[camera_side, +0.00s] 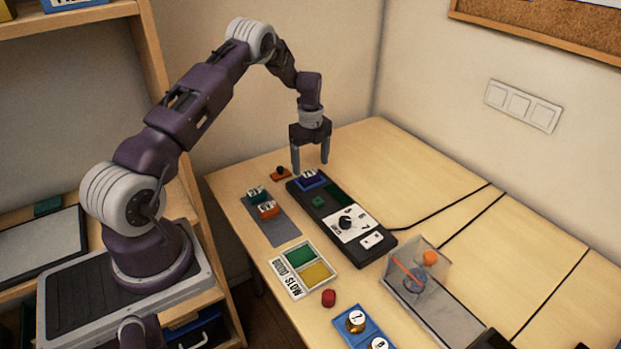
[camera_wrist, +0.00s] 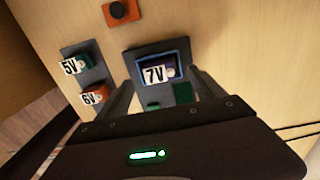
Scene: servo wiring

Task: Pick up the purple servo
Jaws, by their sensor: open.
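The purple servo (camera_side: 309,178) sits in a blue-rimmed socket (camera_side: 324,184) at the far end of a black tester board (camera_side: 314,210). In the wrist view the purple servo (camera_wrist: 172,69) bears a white 7V label. My gripper (camera_side: 310,168) points down just above the servo. Its jaws are open and empty. In the wrist view the fingers of my gripper (camera_wrist: 162,85) appear on either side of the servo, and the palm covers the lower part of the picture. I cannot tell the exact height of the fingertips over the servo.
A grey tray (camera_side: 281,229) left of the board holds a green 5V servo (camera_side: 256,194) and an orange 6V servo (camera_side: 267,209). An orange block with a black knob (camera_side: 281,174) lies behind. A green-and-yellow panel (camera_side: 303,268) and a clear box (camera_side: 416,270) stand nearer.

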